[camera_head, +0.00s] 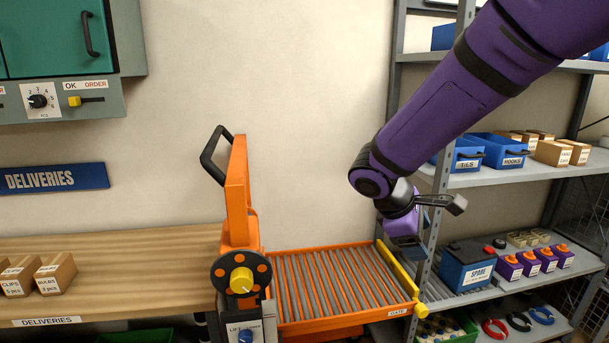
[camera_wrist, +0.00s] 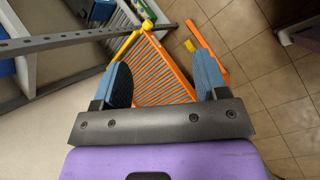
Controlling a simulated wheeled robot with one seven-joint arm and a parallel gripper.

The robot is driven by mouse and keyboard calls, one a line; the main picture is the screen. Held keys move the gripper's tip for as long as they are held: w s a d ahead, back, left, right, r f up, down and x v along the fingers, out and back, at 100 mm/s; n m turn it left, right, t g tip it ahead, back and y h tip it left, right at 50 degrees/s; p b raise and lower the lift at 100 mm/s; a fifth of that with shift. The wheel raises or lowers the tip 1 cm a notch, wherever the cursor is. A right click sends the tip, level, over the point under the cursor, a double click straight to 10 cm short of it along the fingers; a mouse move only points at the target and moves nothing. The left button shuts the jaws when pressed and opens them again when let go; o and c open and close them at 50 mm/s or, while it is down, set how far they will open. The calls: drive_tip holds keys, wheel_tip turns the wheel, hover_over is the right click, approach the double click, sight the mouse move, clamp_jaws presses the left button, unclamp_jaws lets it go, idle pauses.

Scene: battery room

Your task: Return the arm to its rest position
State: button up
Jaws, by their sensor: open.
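My purple arm reaches in from the top right in the head view. My gripper (camera_head: 411,238) hangs over the right end of the orange roller cart, in front of the shelf post. In the wrist view my gripper (camera_wrist: 166,84) has two blue fingers spread wide apart with nothing between them. The rollers of the orange cart (camera_wrist: 165,76) show below and beyond the fingers. In the head view the cart's roller bed (camera_head: 335,284) is empty, with a yellow bar at its right end.
A grey shelf rack (camera_head: 515,176) with blue bins, boxes and a blue SPARE battery (camera_head: 467,268) stands close on the right. The cart's orange mast (camera_head: 238,190) rises left of the rollers. A wooden table (camera_head: 120,250) with small boxes is at left. Bare wall lies between.

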drive_tip(key=s+d+r+m+t+y, duration=0.1)
drive_tip(key=s+d+r+m+y, duration=0.1)
drive_tip(key=s+r+m, duration=0.2)
drive_tip(key=s+d+r+m+t+y, duration=0.1)
drive_tip(key=s+d+r+m+y, duration=0.1)
drive_tip(key=s, duration=0.8)
drive_tip(key=s+d+r+m+t+y, duration=0.1)
drive_tip(key=s+d+r+m+y, duration=0.2)
drive_tip(key=s+r+m, duration=0.3)
drive_tip(key=shift+s+d+m+t, duration=0.3)
drive_tip(key=shift+s+d+t, duration=0.1)
drive_tip(key=shift+s+d, duration=0.4)
drive_tip(key=shift+a+r, duration=0.1)
idle(0.4)
